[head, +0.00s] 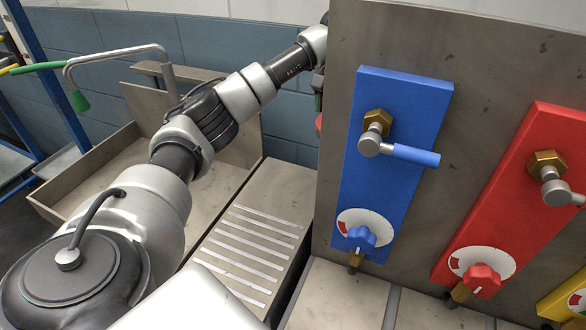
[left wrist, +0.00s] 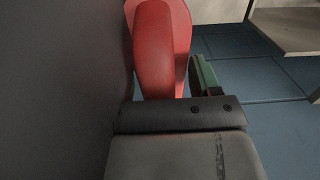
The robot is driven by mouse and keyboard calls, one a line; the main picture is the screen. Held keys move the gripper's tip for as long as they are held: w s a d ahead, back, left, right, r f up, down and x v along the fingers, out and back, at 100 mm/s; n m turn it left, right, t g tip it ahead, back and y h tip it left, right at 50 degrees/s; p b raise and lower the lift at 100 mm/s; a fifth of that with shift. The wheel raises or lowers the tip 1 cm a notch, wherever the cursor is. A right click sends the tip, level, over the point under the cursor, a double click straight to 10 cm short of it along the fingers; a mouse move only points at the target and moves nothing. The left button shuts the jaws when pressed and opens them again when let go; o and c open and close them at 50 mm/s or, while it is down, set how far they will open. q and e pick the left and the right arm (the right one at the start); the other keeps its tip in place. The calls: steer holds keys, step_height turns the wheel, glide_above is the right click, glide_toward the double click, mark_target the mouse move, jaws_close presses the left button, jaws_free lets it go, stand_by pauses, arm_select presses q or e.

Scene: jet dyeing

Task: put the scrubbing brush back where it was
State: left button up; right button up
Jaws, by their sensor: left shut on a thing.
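The scrubbing brush appears as a red, rounded, elongated piece (left wrist: 160,48) at the top middle of the left wrist view. Its bristles do not show. My left gripper (left wrist: 182,112) is shut on it, with a dark green part beside the red piece. In the head view my left arm reaches to the far side of the tall brown panel. There the gripper (head: 319,98) is mostly hidden behind the panel's left edge, and only a sliver of red (head: 319,123) shows. The place where the brush belongs cannot be made out. My right gripper is out of view.
The brown panel (head: 335,150) stands close to the gripper and carries a blue valve plate (head: 393,105) and a red one (head: 520,200). A trough (head: 85,175) with a curved tap (head: 115,50) and a slatted bench (head: 250,240) lie left. A blue tiled wall (head: 285,65) is behind.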

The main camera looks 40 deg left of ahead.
arm_select(q)
steer(key=shift+w+f+b, duration=0.5)
steer(key=shift+w+f, duration=0.05)
steer(key=shift+f, duration=0.1)
steer(key=shift+s+f+b, duration=0.4)
steer(key=shift+f+b, duration=0.1)
steer(key=shift+b, duration=0.25)
step_height(320, 180, down, 8)
steer(key=b, duration=0.8)
steer(key=s+a+f, duration=0.2)
steer(key=a, duration=0.1)
steer(key=s+a+f, duration=0.2)
steer(key=a, duration=0.1)
steer(key=s+a+f, duration=0.2)
steer(key=a, duration=0.1)
steer(key=shift+s+a+f+p, duration=0.2)
steer(key=shift+s+f+p, duration=0.1)
steer(key=shift+s+f, duration=0.05)
step_height(320, 180, down, 4)
steer(key=shift+r, duration=0.1)
steer(key=shift+f, duration=0.2)
